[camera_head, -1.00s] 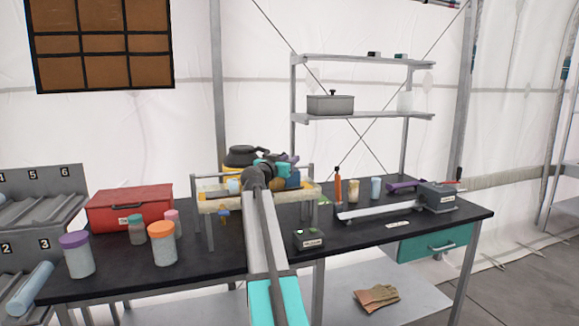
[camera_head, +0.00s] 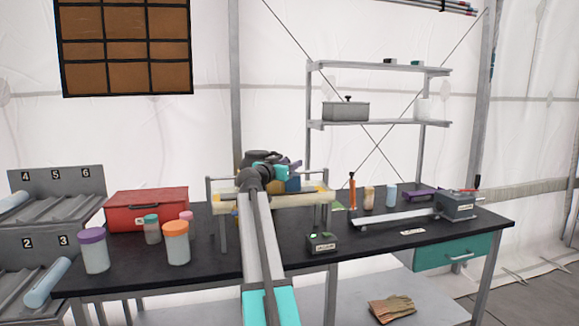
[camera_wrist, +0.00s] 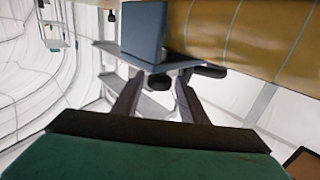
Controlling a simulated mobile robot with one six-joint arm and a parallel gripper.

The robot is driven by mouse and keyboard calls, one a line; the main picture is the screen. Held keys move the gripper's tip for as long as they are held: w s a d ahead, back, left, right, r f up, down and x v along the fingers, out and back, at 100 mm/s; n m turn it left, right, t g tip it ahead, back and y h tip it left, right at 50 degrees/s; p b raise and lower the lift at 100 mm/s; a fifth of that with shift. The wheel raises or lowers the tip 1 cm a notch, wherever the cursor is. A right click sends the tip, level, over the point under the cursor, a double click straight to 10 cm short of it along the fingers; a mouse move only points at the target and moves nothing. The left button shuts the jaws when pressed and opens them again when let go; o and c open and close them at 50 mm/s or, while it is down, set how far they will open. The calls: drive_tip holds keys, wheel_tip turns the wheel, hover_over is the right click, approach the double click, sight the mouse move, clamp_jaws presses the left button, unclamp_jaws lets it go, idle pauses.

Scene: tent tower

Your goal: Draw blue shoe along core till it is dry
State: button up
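The core (camera_head: 285,203) is a long pale cylinder with yellowish parts, lying level in a grey stand on the bench. In the wrist view a large tan-brown curved surface with thin lines, apparently the core (camera_wrist: 260,35), fills the upper right. The blue shoe (camera_head: 292,184) is a blue block at the core. It also shows in the wrist view (camera_wrist: 143,28), just beyond my fingers and beside the tan surface. My gripper (camera_wrist: 160,82) points toward the shoe. Its fingers stand apart, with a dark rounded thing between the tips. I cannot tell whether they grip the shoe.
A small labelled box (camera_head: 321,242) with a green light stands before the core stand. Capped jars (camera_head: 176,243) and a red case (camera_head: 147,209) are at left. An orange tool (camera_head: 352,190), a long pale bar (camera_head: 395,217) and a grey box (camera_head: 457,206) are at right.

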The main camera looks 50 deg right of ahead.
drive_tip(key=shift+o, duration=0.3)
drive_tip(key=shift+s+d, duration=0.1)
drive_tip(key=shift+f, duration=0.1)
drive_tip(key=shift+s+a, duration=0.25)
drive_tip(key=shift+a, duration=0.7)
drive_tip(key=s+a, duration=0.1)
drive_tip(key=a, duration=1)
drive_tip(key=shift+s+a+b, duration=0.4)
drive_tip(key=shift+b, duration=0.05)
